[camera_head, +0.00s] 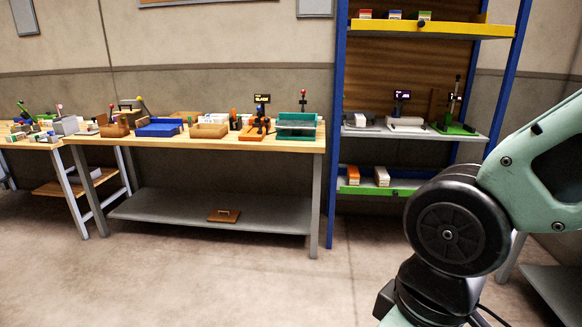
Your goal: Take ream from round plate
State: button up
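No round plate can be made out from here, and no ream is seen resting on one. Small ream-like packs with red (365,14), blue (395,14) and green (424,15) colouring stand on the rack's yellow top shelf. An orange-and-white pack (353,175) and a white pack (382,176) lie on its low shelf. White pieces (213,117) also lie at the back of the workbench, too small to name surely. My arm fills the right side of the picture, but my gripper is outside it.
A wooden-topped workbench (180,142) carries trays, tools and a teal holder (297,125). A brown board (223,216) lies on its lower shelf. The blue-framed rack (338,110) stands right of it, with display devices on its middle shelf. Open floor (180,275) lies in front.

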aim_at(359, 119)
jog(key=i, duration=0.95)
jog(key=i+j+z, duration=0.1)
jog(key=i, duration=0.9)
jog(key=i+j+z, duration=0.1)
jog(key=i+z, duration=0.4)
jog(key=i+j+z, duration=0.25)
jog(key=z, duration=0.25)
jog(key=i+j+z, duration=0.7)
jog(key=j+z, duration=0.2)
jog(key=j, duration=0.2)
jog(key=i+j+z, duration=0.25)
jog(key=j+z, duration=0.2)
jog(key=j, duration=0.25)
